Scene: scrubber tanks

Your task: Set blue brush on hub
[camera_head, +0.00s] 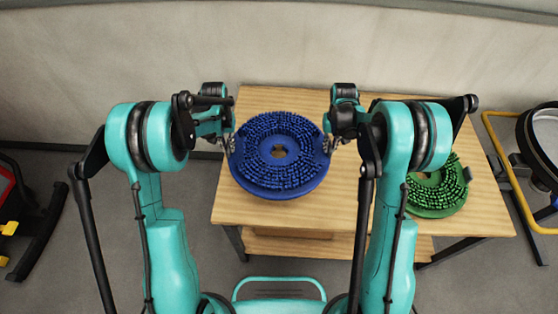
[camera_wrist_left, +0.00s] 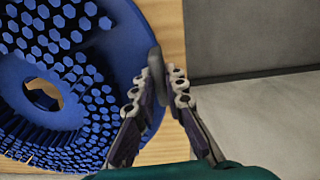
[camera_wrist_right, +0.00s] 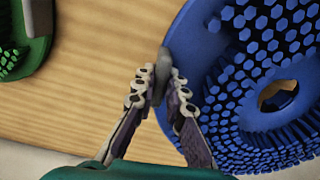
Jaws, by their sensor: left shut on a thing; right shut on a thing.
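The blue brush (camera_head: 279,181) is a round disc with bristles facing up and a hole in its middle. In the head view it is level over the left part of the wooden table; I cannot tell whether it touches the top. My left gripper (camera_head: 231,143) is shut on a grey tab at its left edge, also seen in the left wrist view (camera_wrist_left: 158,78). My right gripper (camera_head: 330,143) is shut on the opposite grey tab, also seen in the right wrist view (camera_wrist_right: 165,75). The brush also shows in the left wrist view (camera_wrist_left: 122,50) and right wrist view (camera_wrist_right: 190,45). I see no hub I can identify.
A green brush (camera_head: 437,204) lies on the right of the wooden table (camera_head: 300,212), partly behind my right arm. A yellow-framed machine (camera_head: 497,135) stands at the far right. A red and black object (camera_head: 8,190) is at the left edge. A wall runs behind the table.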

